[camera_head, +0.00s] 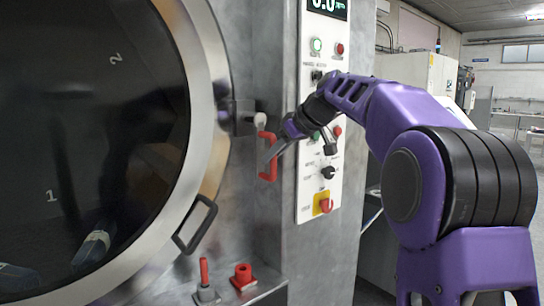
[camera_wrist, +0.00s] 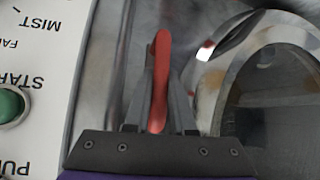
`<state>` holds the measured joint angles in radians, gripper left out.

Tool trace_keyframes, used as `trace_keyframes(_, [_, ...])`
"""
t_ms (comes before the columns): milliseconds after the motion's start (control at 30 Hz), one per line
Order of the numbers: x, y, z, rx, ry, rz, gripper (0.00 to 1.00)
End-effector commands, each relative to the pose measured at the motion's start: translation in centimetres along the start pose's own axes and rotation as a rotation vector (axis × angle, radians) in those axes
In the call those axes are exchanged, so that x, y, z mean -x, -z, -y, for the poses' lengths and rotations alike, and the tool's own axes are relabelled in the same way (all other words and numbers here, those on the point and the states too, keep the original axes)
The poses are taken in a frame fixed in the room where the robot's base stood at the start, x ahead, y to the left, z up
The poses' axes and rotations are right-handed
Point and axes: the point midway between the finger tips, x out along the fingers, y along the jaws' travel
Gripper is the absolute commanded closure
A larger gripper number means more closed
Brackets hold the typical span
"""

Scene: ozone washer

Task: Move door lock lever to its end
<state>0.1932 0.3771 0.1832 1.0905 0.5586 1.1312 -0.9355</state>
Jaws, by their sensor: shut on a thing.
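The door lock lever is a red handle (camera_head: 268,173) on the metal front of the washer, to the right of the round door (camera_head: 212,165). In the wrist view the red lever (camera_wrist: 160,82) stands upright between the two grey fingers. My gripper (camera_head: 273,152) reaches it from the right and is shut on it. In the wrist view the gripper (camera_wrist: 157,95) has a finger on each side of the lever. The lever's mount is partly hidden, and the fingers cover part of its middle in the head view.
A white control panel (camera_head: 309,180) with buttons and knobs is just right of the lever, behind my arm. A black door handle (camera_head: 197,223) is at lower left. Red fittings (camera_head: 242,275) stand on a ledge below. The room to the right is more open.

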Motion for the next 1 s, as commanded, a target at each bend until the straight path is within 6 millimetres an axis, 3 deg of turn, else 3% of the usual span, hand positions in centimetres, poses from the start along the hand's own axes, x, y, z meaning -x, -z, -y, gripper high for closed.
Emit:
trace_keyframes(300, [0.1,0.0,-0.2,0.004,-0.006,0.001,1.0])
trace_keyframes(333, [0.1,0.0,-0.2,0.004,-0.006,0.0,0.74])
trace_keyframes(500, [0.1,0.0,-0.1,0.003,-0.005,0.0,0.48])
trace_keyframes(833, [0.4,0.0,-0.1,0.002,-0.004,0.0,0.48])
trace_keyframes(1000, [2.8,0.1,-0.1,0.003,-0.007,-0.001,0.48])
